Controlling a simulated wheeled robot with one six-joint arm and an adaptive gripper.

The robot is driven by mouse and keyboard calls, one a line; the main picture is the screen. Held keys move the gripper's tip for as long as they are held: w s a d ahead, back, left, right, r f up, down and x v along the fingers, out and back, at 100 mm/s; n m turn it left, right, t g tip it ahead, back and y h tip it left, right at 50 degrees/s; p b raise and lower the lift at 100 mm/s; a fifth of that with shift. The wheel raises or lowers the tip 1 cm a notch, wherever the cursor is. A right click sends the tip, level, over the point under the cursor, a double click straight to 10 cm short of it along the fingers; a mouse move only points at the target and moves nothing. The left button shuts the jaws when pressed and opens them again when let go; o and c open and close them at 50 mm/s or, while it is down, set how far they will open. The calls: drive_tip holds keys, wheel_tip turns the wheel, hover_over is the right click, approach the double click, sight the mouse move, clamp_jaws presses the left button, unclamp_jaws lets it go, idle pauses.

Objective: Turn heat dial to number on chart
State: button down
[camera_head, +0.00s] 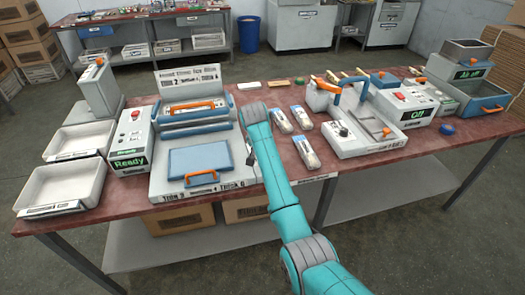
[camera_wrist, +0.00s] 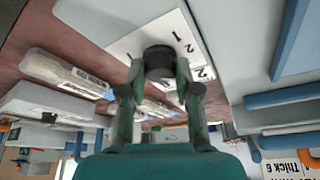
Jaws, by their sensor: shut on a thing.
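In the wrist view my gripper (camera_wrist: 160,72) is shut on a dark round dial (camera_wrist: 158,54). The dial stands on a white plate (camera_wrist: 128,42) with printed numbers, among them 1 and 2. The dial's pointer cannot be made out. In the head view my arm reaches to the right side of the white press (camera_head: 163,180) and hides the dial and my fingertips. The chart (camera_head: 188,81) stands upright at the back of the press; its small text is blurred, with a 2 readable.
A blue plate with an orange handle (camera_head: 201,178) lies on the press. A "Ready" box (camera_head: 130,145) and white trays (camera_head: 77,183) stand left. Several clear packets (camera_head: 306,152) lie right of my arm. A white machine (camera_head: 362,135) and an "Off" box (camera_head: 410,107) stand further right.

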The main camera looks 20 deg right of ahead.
drive_tip(key=m, duration=0.2)
drive_tip(key=m+g+h, duration=0.1)
drive_tip(key=m, duration=0.1)
drive_tip(key=shift+w+a+m, duration=0.15)
drive_tip(key=shift+m, duration=0.15)
drive_tip(key=m, duration=0.2)
drive_tip(key=m+g+h, duration=0.1)
drive_tip(key=m, duration=0.1)
drive_tip(key=shift+w+g, duration=0.1)
drive_tip(key=shift+g, duration=0.2)
drive_tip(key=shift+m, duration=0.3)
drive_tip(key=c, duration=0.8)
unclamp_jaws()
drive_tip(key=shift+r, duration=0.1)
drive_tip(key=v, duration=1.1)
drive_tip(key=shift+a+r, duration=0.3)
